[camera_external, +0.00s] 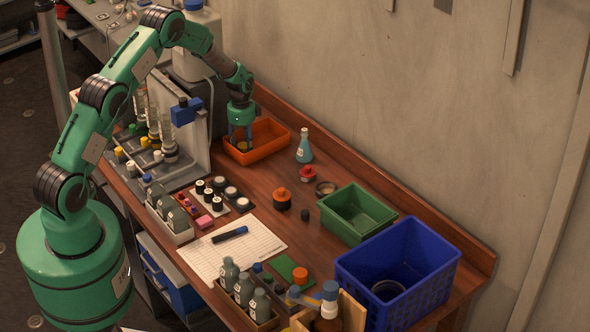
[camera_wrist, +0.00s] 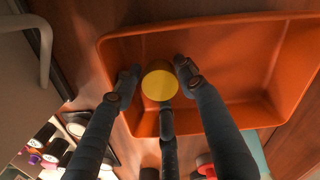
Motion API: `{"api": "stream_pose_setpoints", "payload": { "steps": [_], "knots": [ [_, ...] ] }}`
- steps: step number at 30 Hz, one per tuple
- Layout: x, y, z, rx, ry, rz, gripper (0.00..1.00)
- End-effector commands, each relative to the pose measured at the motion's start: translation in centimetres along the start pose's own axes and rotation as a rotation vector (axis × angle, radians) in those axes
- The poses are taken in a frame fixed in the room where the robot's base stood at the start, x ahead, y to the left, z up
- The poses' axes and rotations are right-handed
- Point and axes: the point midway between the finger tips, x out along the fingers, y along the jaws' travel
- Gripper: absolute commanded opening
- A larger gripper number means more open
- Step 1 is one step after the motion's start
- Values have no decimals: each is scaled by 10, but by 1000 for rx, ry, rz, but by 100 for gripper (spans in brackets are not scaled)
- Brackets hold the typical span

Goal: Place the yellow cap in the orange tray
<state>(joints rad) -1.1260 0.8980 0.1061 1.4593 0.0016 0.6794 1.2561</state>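The yellow cap (camera_wrist: 159,84) is round and sits between my gripper's three fingertips in the wrist view. In the external view the cap (camera_external: 242,146) shows as a small yellow spot among the fingers, inside the outline of the orange tray (camera_external: 275,144). My gripper (camera_external: 241,139) points down into the left part of this tray. The tray's rim also shows in the wrist view (camera_wrist: 215,22). The fingertips surround the cap closely; I cannot tell whether they press on it, nor whether the cap touches the tray floor.
A blue-liquid flask (camera_external: 304,149) stands right of the tray. A rack with upright tubes (camera_external: 168,150) stands close on the left. A green bin (camera_external: 357,213) and a blue crate (camera_external: 398,272) are further right. Bottles and a paper sheet (camera_external: 233,250) occupy the front.

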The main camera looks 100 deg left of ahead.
Motion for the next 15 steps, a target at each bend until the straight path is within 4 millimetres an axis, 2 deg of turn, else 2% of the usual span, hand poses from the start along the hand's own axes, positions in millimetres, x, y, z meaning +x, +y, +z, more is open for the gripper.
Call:
{"api": "stream_pose_setpoints", "payload": {
  "steps": [10, 15],
  "knots": [
    [-2, 0, 0, 0, 0, 0, 42],
    [-10, -1, 0, 0, 1, -2, 42]
  ]
}}
